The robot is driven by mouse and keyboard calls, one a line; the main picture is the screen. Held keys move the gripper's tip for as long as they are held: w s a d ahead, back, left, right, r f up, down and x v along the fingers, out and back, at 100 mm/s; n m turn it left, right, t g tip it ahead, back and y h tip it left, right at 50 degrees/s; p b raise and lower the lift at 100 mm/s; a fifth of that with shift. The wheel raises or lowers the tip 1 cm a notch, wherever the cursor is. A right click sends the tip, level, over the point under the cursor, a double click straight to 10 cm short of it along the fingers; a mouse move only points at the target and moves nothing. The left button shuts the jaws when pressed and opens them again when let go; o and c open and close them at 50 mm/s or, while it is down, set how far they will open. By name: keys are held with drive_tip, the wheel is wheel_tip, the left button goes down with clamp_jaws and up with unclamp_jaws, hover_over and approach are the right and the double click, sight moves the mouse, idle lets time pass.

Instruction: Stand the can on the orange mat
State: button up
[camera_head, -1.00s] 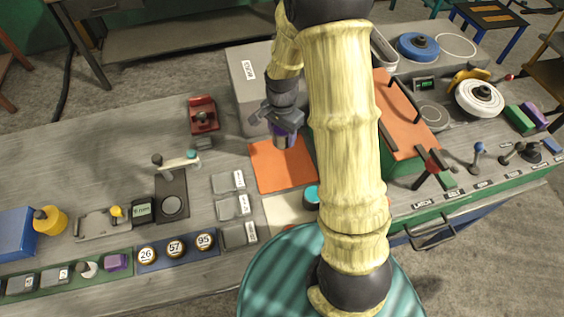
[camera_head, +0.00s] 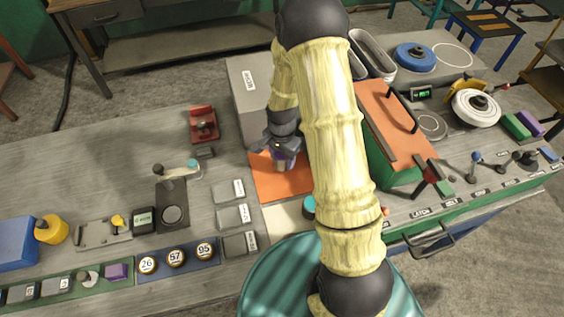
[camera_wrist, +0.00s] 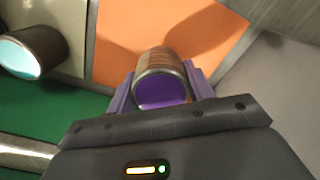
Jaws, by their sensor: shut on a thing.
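The can (camera_wrist: 161,78) is a metal cylinder with a purple end, seen in the wrist view between the two purple fingers of my gripper (camera_wrist: 160,90). My gripper is shut on it. In the head view my gripper (camera_head: 284,158) is over the orange mat (camera_head: 276,186), and the can shows only in small part below the jaws. The orange mat fills the top middle of the wrist view (camera_wrist: 120,30), with a shadow on it beyond the can. I cannot tell whether the can touches the mat.
A second can with a teal end (camera_wrist: 25,52) stands on a pale mat (camera_head: 285,219) beside the orange one. A grey box (camera_head: 250,92) stands behind the orange mat. A green box with an orange lid (camera_head: 393,120) is to the right. Several grey labelled blocks (camera_head: 233,215) lie left.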

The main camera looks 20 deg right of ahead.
sight(282, 163)
drive_tip(key=shift+f, duration=1.6)
drive_tip(key=shift+f, duration=0.1)
drive_tip(key=o, duration=1.2)
drive_tip(key=shift+c, duration=0.2)
wheel_tip(282, 163, up, 12)
drive_tip(key=shift+r+b, duration=0.15)
drive_tip(key=shift+b, duration=0.75)
drive_tip(key=s+r+n+t, duration=0.1)
drive_tip(key=s+r+n, duration=0.1)
drive_tip(key=s+n, duration=0.1)
drive_tip(key=s+r+n, duration=0.3)
drive_tip(key=s+n, duration=0.1)
drive_tip(key=s, duration=0.2)
drive_tip(key=s+r+n+t, duration=0.1)
drive_tip(key=s+r+n, duration=0.1)
drive_tip(key=s+n, duration=0.1)
drive_tip(key=shift+s+d+r+n+t, duration=0.1)
drive_tip(key=shift+s+r+n+t, duration=0.25)
drive_tip(key=shift+s, duration=0.4)
